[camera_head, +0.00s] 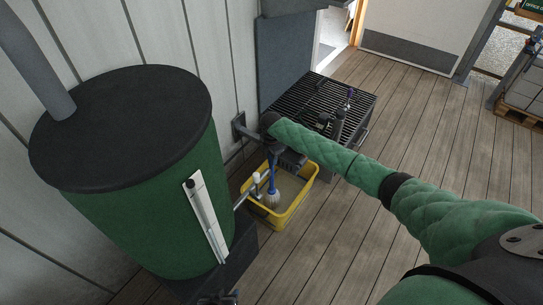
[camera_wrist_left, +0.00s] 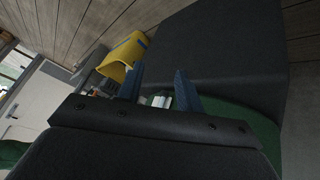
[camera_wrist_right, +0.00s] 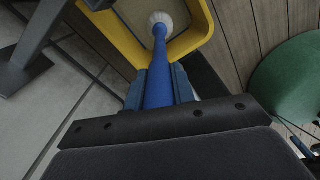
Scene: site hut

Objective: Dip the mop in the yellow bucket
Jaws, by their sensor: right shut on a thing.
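The yellow bucket (camera_head: 293,207) stands on the wooden floor beside the green drum. It also shows in the right wrist view (camera_wrist_right: 199,35) and the left wrist view (camera_wrist_left: 120,60). My right gripper (camera_head: 272,150) is above the bucket, shut on the blue handle of the mop (camera_wrist_right: 158,75). The mop points down, and its pale head (camera_head: 271,200) appears within the bucket's outline; I cannot tell whether it touches the bottom. My left gripper (camera_wrist_left: 160,88) has its fingers apart with nothing gripped between them.
A large green drum (camera_head: 150,225) with a black lid stands at the left, with a white strip on its side. A black slatted bench (camera_head: 318,97) stands behind the bucket against the wall.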

